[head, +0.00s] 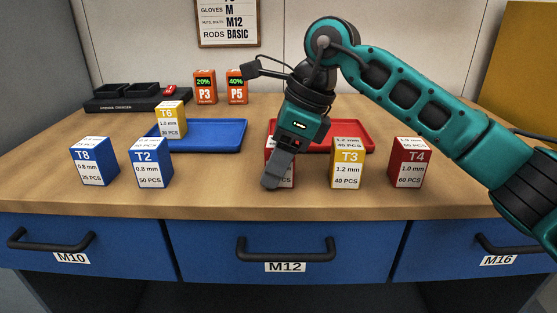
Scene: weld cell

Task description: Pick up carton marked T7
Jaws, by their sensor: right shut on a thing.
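A red carton (289,176) with a white label stands on the bench in the middle of the front row. Its mark is hidden behind my gripper, so I cannot read whether it is T7; no other carton in view shows T7. My right gripper (275,168) points down at this carton and is shut on it. The carton appears to be at bench height; I cannot tell if it is lifted. My left gripper is not in view.
Blue cartons T8 (94,163) and T2 (151,163) stand left, yellow T3 (347,165) and red T4 (406,164) right. A red tray (350,125), orange P3 (205,88), P5 (237,88) and a black charger (125,105) lie behind.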

